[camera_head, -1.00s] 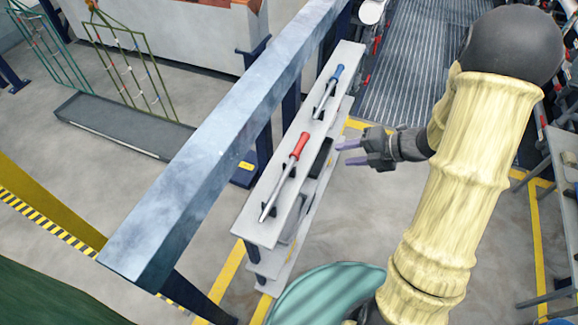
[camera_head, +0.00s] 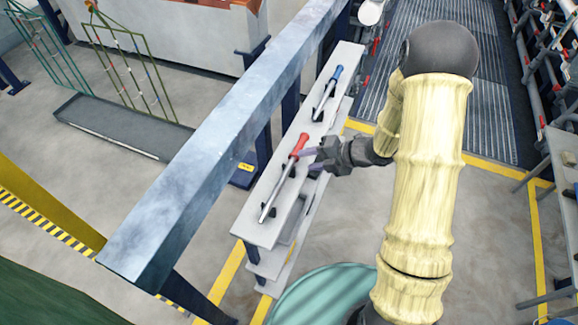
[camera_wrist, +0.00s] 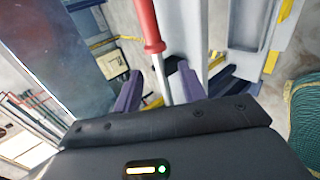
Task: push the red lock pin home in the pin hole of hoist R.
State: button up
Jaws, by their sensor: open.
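The red lock pin, with a red handle (camera_head: 299,145) and a metal shaft, lies on black holders on a narrow grey shelf (camera_head: 255,229). Its red handle (camera_wrist: 147,22) and shaft also show in the wrist view. My gripper (camera_head: 309,160) is open and empty, at the right side of the pin just below its handle. In the wrist view the shaft shows between my two fingers (camera_wrist: 159,88); I cannot tell whether they touch it. I cannot make out hoist R or its pin hole.
A blue-handled pin (camera_head: 334,76) lies farther back on the same shelf. A thick grey beam (camera_head: 215,135) runs along the shelf's left side. A teal rounded object (camera_head: 325,296) is at the bottom.

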aim_at(294, 161)
jog(key=shift+a, duration=0.1)
jog(key=x, duration=0.5)
jog(key=shift+w+p, duration=0.25)
jog(key=shift+p, duration=0.05)
jog(key=shift+r, duration=0.1)
grip_shut()
